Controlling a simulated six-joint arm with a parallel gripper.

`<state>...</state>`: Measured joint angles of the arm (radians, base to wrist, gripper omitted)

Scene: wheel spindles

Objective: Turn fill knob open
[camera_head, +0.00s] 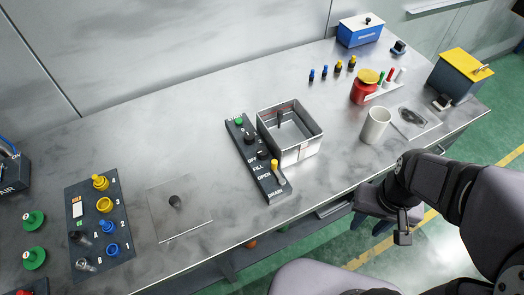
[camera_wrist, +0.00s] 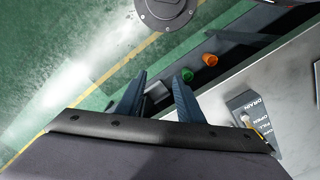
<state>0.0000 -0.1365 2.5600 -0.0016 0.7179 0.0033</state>
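The fill control panel (camera_head: 262,172) is a narrow dark plate on the bench, with FILL, OFF, OPEN and DRAIN labels. A black knob (camera_head: 250,138) sits on its upper part, below a green button (camera_head: 238,121). A yellow-topped lever (camera_head: 274,165) stands near the DRAIN end. Part of the panel (camera_wrist: 246,102) shows at the right of the wrist view, where the black knob cannot be made out. My gripper (camera_wrist: 159,76) is open and empty, its two fingers apart. In the head view my gripper (camera_head: 403,228) is right of the panel, beyond the bench's front edge, not touching it.
An open metal box (camera_head: 300,153) stands close against the panel's right side. A white cup (camera_head: 375,125) and a red jar (camera_head: 365,88) are farther right. A clear plate (camera_head: 180,222) and a dark knob board (camera_head: 118,250) lie left. The bench between plate and panel is clear.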

